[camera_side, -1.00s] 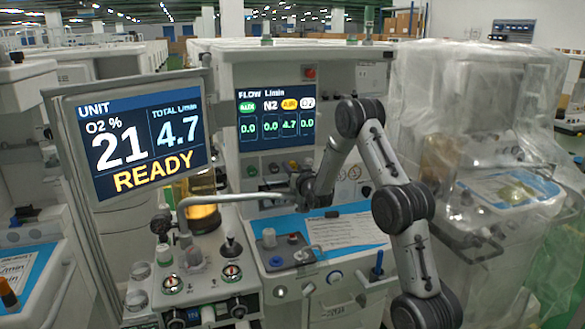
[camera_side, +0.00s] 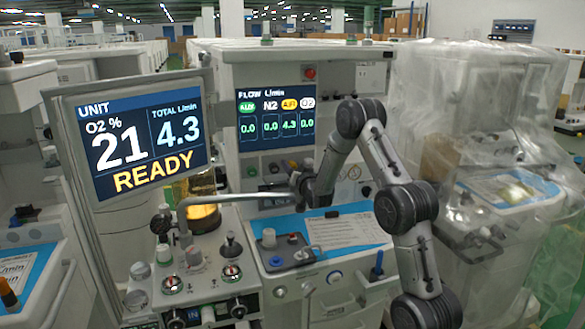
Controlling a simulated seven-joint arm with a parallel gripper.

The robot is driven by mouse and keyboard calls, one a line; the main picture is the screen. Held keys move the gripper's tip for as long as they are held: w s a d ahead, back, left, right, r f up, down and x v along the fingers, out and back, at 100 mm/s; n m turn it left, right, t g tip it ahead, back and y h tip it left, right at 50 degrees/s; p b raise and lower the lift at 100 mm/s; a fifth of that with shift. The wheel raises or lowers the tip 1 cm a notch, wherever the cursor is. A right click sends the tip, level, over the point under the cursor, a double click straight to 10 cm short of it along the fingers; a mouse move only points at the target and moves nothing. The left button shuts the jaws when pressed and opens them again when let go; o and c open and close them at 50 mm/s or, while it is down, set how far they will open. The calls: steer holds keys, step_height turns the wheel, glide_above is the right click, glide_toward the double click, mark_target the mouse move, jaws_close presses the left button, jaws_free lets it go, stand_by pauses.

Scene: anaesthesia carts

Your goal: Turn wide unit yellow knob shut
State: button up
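The wide unit (camera_side: 350,75) stands in the middle of the side view, with a flow screen (camera_side: 276,117) above a row of small knobs. The yellow knob (camera_side: 293,165) appears small in that row, under the yellow AIR column, and is partly hard to make out. The AIR reading shows 4.3; the other flows show 0.0. My gripper (camera_side: 301,184) is at the knob row, just below and right of the yellow knob. Its fingers are small and dark, so their opening and any contact cannot be told.
A monitor (camera_side: 135,137) at the left reads 21, 4.3 and READY. A grey bent pipe (camera_side: 235,198) runs in front of the unit near my gripper. A work shelf with a blue-edged sheet (camera_side: 345,232) lies below. A plastic-covered cart (camera_side: 480,150) stands at the right.

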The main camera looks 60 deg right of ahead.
steer(key=v, duration=1.4)
steer(key=shift+o, duration=1.4)
steer(key=s+d+r+n+t+y, duration=0.1)
steer(key=d+n+y, duration=0.15)
steer(key=n, duration=1.35)
steer(key=s+d+r+n+y, duration=0.15)
steer(key=n+y, duration=0.25)
steer(key=n, duration=1.2)
steer(key=shift+h, duration=0.25)
steer(key=x, duration=1.4)
steer(key=shift+w+r, duration=0.15)
steer(key=shift+r, duration=0.15)
